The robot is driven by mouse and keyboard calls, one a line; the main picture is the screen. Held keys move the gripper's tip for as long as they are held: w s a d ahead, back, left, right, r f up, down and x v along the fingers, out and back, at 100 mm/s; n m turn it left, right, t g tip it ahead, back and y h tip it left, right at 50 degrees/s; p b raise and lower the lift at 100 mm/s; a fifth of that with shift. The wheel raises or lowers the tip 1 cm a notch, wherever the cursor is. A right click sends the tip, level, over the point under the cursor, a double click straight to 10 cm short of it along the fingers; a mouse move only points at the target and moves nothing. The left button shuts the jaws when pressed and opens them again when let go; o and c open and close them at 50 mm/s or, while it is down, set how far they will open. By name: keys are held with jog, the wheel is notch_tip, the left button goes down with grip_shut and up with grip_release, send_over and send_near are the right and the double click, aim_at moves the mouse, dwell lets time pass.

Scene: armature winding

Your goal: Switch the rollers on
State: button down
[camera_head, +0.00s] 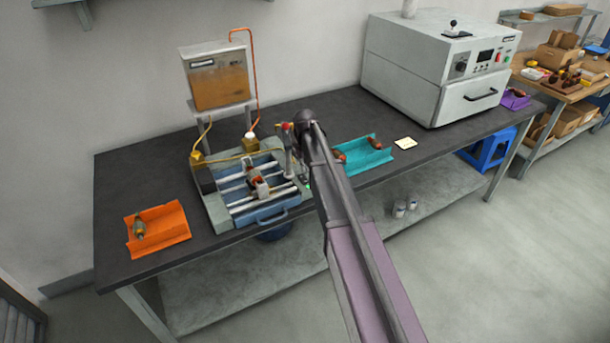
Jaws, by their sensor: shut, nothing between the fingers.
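The roller machine (222,212) stands on the dark bench at centre left. It has pale parallel rollers (262,201), a blue front tray with a handle, and a copper-and-dark armature (257,187) lying across the rollers. My arm reaches in from the lower right, and my gripper (303,181) points down at the machine's right end. It is shut and empty, small in view and partly covered by my arm. A small green spot shows close beside the fingertips; whether they touch anything is unclear. The roller switch cannot be made out.
An orange tank (218,79) on a stand rises behind the machine, with tubes leading down. An orange tray (170,222) holding an armature lies left, and a teal tray (375,159) with armatures lies right. A large grey oven (430,75) stands at the back right.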

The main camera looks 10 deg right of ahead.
jog(key=shift+r+p, duration=1.15)
jog(key=shift+r, duration=0.2)
jog(key=shift+s, duration=0.1)
jog(key=s+m, duration=0.3)
jog(key=s, duration=2.6)
jog(key=shift+d+m, duration=0.25)
jog(key=shift+m, duration=0.05)
